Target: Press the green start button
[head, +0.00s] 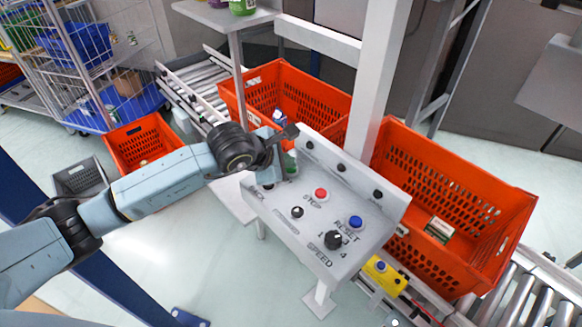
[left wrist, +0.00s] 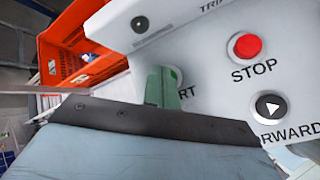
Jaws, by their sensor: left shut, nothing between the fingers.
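The grey control panel (head: 275,222) carries a red stop button (head: 321,194); the stop button also shows in the left wrist view (left wrist: 246,46). My left gripper (head: 290,163) is shut and empty, its green fingertips at the panel's upper left part. In the left wrist view the fingertips (left wrist: 162,88) cover most of a button beside the letters "RT", left of the stop button. Only a pale rim of this start button (left wrist: 178,74) shows; its green face is hidden. I cannot tell whether the fingertips touch it. My right gripper is not in view.
A blue reset button (head: 355,222) and a black speed knob (head: 334,240) sit on the panel. Orange totes stand behind it (head: 330,100) and to its right (head: 470,185). A white post (head: 380,75) rises behind the panel. A yellow box with a blue button (head: 383,273) is below.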

